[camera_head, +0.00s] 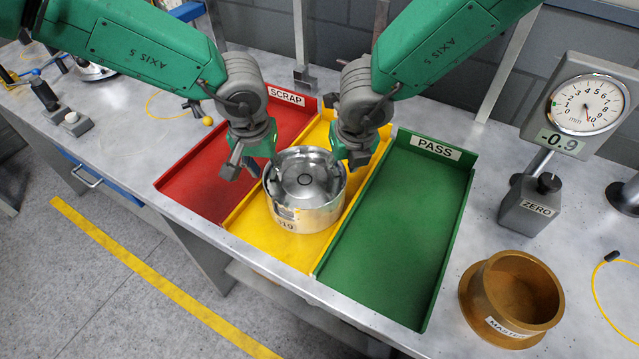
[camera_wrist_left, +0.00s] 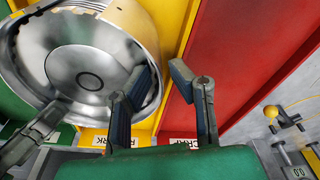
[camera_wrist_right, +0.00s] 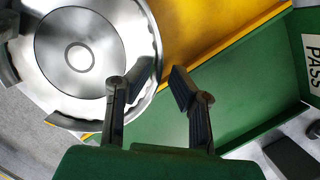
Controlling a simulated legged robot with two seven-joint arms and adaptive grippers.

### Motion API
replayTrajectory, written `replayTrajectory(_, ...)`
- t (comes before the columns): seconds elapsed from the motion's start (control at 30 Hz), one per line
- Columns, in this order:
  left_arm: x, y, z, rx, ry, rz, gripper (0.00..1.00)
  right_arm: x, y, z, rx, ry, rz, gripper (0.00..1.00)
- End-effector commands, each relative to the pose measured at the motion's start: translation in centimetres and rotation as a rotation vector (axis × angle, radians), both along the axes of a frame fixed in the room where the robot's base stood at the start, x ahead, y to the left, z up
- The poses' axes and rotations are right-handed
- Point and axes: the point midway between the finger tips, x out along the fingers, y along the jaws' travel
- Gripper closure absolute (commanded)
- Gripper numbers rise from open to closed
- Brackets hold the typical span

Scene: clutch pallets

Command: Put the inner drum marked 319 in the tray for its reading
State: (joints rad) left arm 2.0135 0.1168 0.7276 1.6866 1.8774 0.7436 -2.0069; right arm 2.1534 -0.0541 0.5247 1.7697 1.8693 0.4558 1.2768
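The silver inner drum (camera_head: 308,213) is upright within the yellow tray (camera_head: 292,250) and looks to rest on its floor. Its front marking is partly legible, ending in "19". My left gripper (camera_head: 250,168) is at the drum's left rim, with spread fingers on either side of the wall in the left wrist view (camera_wrist_left: 162,70). My right gripper (camera_head: 347,158) is at the right rim, its fingers also apart in the right wrist view (camera_wrist_right: 162,72). The red tray (camera_head: 215,180) reads SCRAP and the green tray (camera_head: 400,230) reads PASS. The gauge display (camera_head: 561,142) reads -0.9.
A brass ring marked MASTER (camera_head: 512,295) stands right of the green tray. The gauge's ZERO block (camera_head: 533,207) is behind it. The red and green trays are empty. The bench's front edge runs close before the trays.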

Motion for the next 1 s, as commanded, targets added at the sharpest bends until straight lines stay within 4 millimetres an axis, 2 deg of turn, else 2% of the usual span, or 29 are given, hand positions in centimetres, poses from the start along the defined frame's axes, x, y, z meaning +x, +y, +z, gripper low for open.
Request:
replayTrajectory(0.3,0.2,0.1,0.1,-0.004,0.000,0.001,0.73,0.2,0.2,0.1,0.002,0.000,0.001,0.73)
replayTrajectory(0.43,0.2,0.0,1.0,-0.005,-0.001,0.001,0.73,0.2,0.1,0.1,0.003,0.001,0.001,0.73)
replayTrajectory(0.57,-0.2,-0.1,3.3,-0.004,-0.004,0.002,0.73,0.1,0.0,0.1,0.004,0.000,0.001,0.73)
replayTrajectory(0.8,-1.0,0.2,8.4,-0.006,-0.004,0.003,0.73,0.1,0.2,0.1,0.004,0.000,0.001,0.73)
replayTrajectory(1.0,-1.4,0.3,11.1,-0.005,-0.001,0.001,0.73,0.2,0.2,0.0,0.004,0.001,0.001,0.73)
